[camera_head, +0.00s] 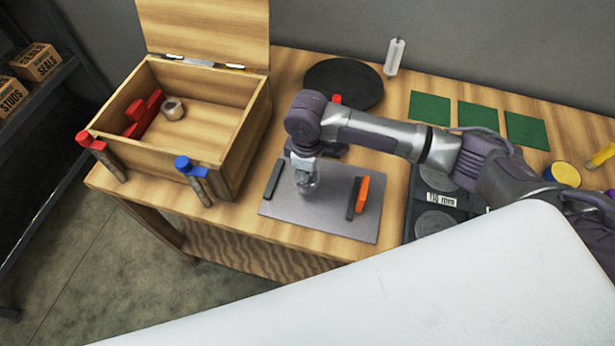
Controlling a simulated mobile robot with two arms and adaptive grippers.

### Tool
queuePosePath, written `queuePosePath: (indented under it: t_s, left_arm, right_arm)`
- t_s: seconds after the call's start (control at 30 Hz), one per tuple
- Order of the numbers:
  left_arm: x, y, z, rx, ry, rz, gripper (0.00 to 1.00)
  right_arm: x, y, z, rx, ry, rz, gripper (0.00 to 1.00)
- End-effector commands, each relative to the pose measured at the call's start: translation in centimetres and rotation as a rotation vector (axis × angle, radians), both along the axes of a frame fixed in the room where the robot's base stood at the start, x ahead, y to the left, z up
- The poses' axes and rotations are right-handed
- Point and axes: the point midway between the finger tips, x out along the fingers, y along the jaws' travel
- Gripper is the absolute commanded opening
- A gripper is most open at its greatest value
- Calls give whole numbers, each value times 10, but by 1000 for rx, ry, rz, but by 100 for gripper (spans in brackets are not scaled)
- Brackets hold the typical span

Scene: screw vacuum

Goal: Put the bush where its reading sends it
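A small tan ring that looks like the bush (173,108) lies inside the open wooden box (233,147), beside a red part. My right arm comes in from the right and its gripper (307,186) points down over a grey plate (320,215), well to the right of the bush. I cannot make out its fingers or whether it holds anything. A dark tray (408,225) with round grey pads stands right of the plate, partly behind my arm. One label on it ends in "mm"; its number is hard to read. My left gripper is out of view.
Dark bars and an orange piece (362,194) sit on the plate. A white surface covers the front.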

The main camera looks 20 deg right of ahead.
Motion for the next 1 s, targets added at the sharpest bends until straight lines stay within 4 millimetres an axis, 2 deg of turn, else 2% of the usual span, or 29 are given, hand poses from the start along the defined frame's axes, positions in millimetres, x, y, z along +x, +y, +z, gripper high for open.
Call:
queuePosePath:
  t_s: [0.1, 0.2, 0.53, 0.57, 0.6, 0.7, 1.0]
  left_arm:
    - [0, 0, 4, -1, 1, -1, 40]
    - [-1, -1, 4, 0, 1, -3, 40]
    - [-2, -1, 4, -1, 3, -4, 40]
    - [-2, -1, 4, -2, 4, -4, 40]
    - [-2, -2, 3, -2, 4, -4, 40]
    - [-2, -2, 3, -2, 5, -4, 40]
    - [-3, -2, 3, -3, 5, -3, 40]
  right_arm:
    - [0, 0, -14, 1, 1, -1, 0]
    - [0, 0, -20, 1, -2, 1, 0]
    - [0, 0, -23, 2, -1, 1, 0]
    - [0, -1, -24, 0, 0, 0, 55]
    - [0, -1, -24, 0, 0, 0, 62]
    - [0, -1, -24, 0, 0, 1, 78]
    - [0, -1, -23, 0, 0, 1, 79]
